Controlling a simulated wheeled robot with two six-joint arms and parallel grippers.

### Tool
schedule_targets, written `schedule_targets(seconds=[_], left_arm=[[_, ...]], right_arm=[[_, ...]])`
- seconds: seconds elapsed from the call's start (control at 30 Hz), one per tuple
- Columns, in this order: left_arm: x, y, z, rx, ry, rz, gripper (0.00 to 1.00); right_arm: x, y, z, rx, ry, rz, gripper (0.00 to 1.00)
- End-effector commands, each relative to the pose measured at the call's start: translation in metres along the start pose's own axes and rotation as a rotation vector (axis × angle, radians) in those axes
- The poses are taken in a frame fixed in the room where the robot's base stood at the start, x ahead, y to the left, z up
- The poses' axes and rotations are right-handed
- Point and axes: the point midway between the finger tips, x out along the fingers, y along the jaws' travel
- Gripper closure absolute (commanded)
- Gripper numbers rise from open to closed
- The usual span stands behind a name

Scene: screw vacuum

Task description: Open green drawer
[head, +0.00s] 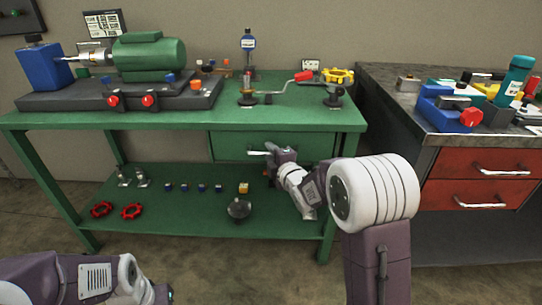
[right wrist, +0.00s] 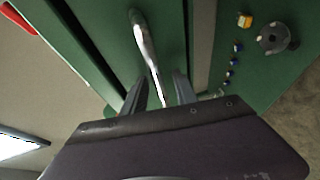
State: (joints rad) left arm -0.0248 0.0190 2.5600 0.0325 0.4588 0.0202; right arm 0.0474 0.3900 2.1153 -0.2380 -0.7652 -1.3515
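The green drawer (head: 228,142) sits under the green workbench top, and its front looks flush with the bench. Its metal handle (head: 257,152) is partly hidden by my right gripper (head: 272,151). In the right wrist view, the handle (right wrist: 146,42) runs down between the two fingers of my right gripper (right wrist: 158,90). The fingers stand apart on either side of the handle, with a gap visible. My left gripper (head: 163,293) is low at the bottom left, away from the bench, and its fingers are hard to make out.
The green bench (head: 60,122) carries a green motor (head: 150,55) and a crank with a red grip (head: 303,76). Its lower shelf (head: 190,215) holds red handwheels (head: 131,211) and small blocks. A bench with red drawers (head: 470,195) stands to the right.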

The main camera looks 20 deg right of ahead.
Motion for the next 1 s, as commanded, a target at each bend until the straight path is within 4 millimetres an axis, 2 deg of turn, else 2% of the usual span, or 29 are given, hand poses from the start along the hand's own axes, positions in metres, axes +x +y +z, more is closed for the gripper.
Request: schedule_targets(seconds=[0.03, 0.13, 0.17, 1.0], left_arm=[[-0.0001, 0.0, 0.0, 0.0, 0.0, 0.0, 0.64], [-0.0001, 0.0, 0.0, 0.0, 0.0, 0.0, 0.64], [-0.0001, 0.0, 0.0, 0.0, 0.0, 0.0, 0.64], [0.0, 0.0, 0.0, 0.0, 0.0, 0.0, 0.64]], right_arm=[[-0.0002, 0.0001, 0.0, 0.0, 0.0, 0.0, 0.68], [-0.0003, 0.0, 0.0, 0.0, 0.0, 0.0, 0.96], [-0.0003, 0.0, 0.0, 0.0, 0.0, 0.0, 1.0], [-0.0005, -0.0006, 0.0001, -0.001, 0.0, -0.001, 1.0]])
